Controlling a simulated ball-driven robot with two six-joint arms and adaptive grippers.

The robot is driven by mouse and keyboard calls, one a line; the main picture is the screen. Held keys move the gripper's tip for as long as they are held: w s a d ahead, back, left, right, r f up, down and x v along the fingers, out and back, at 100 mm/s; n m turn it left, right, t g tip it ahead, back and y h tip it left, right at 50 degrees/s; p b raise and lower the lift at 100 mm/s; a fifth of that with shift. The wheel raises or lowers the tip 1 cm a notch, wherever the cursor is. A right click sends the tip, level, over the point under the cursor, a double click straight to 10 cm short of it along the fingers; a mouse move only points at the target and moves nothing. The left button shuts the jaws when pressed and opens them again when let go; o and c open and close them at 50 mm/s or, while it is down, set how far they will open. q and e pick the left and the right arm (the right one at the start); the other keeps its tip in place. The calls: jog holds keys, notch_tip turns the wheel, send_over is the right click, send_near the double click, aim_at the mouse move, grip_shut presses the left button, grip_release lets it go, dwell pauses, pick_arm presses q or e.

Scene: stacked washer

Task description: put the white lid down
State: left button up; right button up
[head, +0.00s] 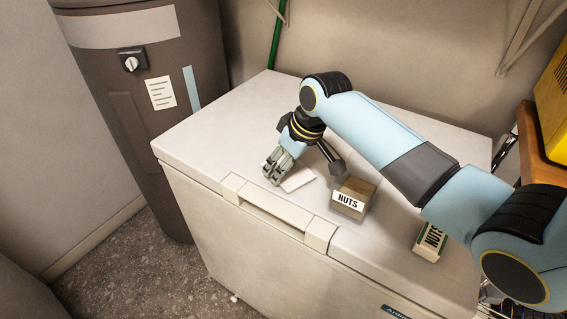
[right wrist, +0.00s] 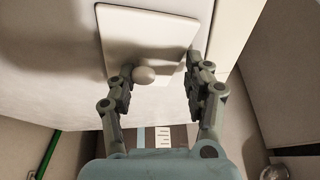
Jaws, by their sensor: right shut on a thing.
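The white lid (head: 299,179) is a thin square plate at the front of the chest freezer's top, partly hidden behind my right gripper (head: 273,175). In the right wrist view the lid (right wrist: 150,32) shows almost whole, with a round knob (right wrist: 145,75) near its lower edge. My right gripper (right wrist: 160,70) is shut on the lid, with the knob between its fingers; the left finger is against the knob and the other looks spread wider. I cannot tell whether the lid touches the freezer top. My left gripper is not in view.
The chest freezer (head: 215,125) has a wide, mostly bare top and a front handle (head: 275,210). A brown NUTS box (head: 354,196) stands just right of the lid. A green-and-white NUTS box (head: 430,241) stands farther right. A dark cylinder tank (head: 140,110) stands left.

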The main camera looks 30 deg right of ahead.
jog(key=o, duration=1.2)
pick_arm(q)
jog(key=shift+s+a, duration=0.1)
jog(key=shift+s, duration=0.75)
pick_arm(e)
jog(key=shift+r, duration=0.2)
pick_arm(q)
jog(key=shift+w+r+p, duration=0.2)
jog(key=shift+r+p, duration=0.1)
jog(key=shift+p, duration=0.05)
pick_arm(e)
jog(key=v, duration=1.1)
jog(key=shift+s+r, duration=0.25)
jog(key=shift+r, duration=0.05)
